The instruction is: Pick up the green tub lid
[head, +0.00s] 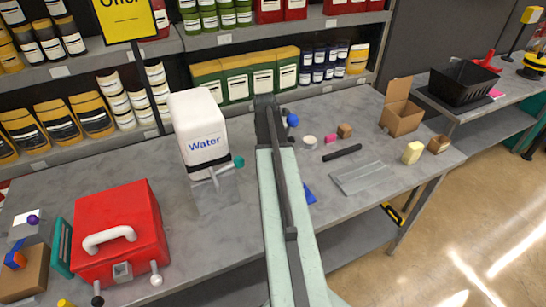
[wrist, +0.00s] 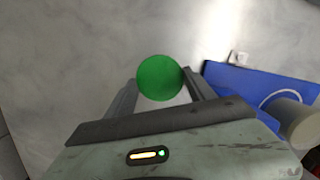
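The green tub lid (wrist: 159,77) shows in the wrist view as a plain round green disc. It lies between the two fingers of my gripper (wrist: 160,82), which are apart with one on each side of it. The fingertips come close to its left and right edges. I cannot tell whether they touch or press on it. In the head view I cannot make out the lid.
A blue object (wrist: 255,88) and a pale cylinder (wrist: 292,122) are close right of my gripper. A white water container (head: 198,135) stands left of my arm, a red case (head: 120,225) nearer left. A clear tray (head: 362,178) and open cardboard box (head: 402,112) are right.

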